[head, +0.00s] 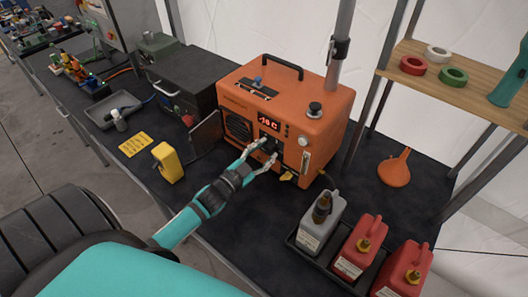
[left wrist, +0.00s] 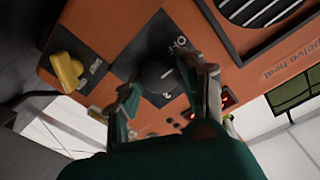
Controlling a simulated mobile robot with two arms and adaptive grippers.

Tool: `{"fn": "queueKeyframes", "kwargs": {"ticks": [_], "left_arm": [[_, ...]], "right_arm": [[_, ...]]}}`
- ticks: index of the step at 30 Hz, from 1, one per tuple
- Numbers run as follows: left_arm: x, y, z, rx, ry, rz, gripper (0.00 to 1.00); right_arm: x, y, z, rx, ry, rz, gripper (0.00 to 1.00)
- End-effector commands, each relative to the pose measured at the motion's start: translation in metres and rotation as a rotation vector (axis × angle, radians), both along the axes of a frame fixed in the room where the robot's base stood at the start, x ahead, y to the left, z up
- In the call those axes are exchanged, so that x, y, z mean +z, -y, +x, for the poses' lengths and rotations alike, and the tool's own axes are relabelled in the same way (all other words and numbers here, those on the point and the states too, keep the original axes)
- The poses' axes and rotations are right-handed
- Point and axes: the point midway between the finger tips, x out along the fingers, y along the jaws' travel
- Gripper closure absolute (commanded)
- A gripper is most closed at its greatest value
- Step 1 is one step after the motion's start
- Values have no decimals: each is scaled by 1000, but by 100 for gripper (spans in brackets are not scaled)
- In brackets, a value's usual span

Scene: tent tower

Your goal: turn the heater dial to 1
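The orange heater (head: 305,115) stands on the dark table, its lit red display (head: 268,123) reading about -10 C. My left gripper (head: 265,151) is at the heater's front, just under the display. In the left wrist view the black dial (left wrist: 157,75) sits on a dark panel, with white OFF lettering (left wrist: 178,45) beside it. The fingers of my left gripper (left wrist: 163,80) are spread, one on each side of the dial; I cannot tell whether they touch it. The dial's pointer and its other marks are partly hidden. My right gripper is not in view.
A yellow lever (left wrist: 67,70) sticks out near the dial panel. A yellow device (head: 167,162) stands left of my arm. A tray with a grey can (head: 318,228) and red cans (head: 360,245) lies to the right. An orange funnel (head: 395,168) lies farther right.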

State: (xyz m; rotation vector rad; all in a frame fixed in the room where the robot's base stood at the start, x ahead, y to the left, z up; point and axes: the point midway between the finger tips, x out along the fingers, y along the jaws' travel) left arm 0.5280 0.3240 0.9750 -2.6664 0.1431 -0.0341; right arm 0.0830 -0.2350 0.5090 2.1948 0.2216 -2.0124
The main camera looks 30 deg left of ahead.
Motion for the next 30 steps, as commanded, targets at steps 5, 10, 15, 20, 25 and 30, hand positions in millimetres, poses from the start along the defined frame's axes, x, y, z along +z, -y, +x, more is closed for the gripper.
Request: {"fn": "queueKeyframes", "kwargs": {"ticks": [5, 10, 15, 20, 25, 30], "left_arm": [[0, 0, 0, -1, 0, 0, 93], [0, 0, 0, -1, 0, 8, 93], [0, 0, 0, 0, 5, 55, 93], [0, 0, 0, 0, 11, 147, 93], [0, 0, 0, 1, 22, 288, 93], [0, 0, 0, 0, 35, 450, 93]], "right_arm": [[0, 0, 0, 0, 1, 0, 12], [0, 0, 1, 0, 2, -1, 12], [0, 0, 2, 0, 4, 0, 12], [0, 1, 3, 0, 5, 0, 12], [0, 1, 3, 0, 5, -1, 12], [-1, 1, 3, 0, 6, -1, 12]]}}
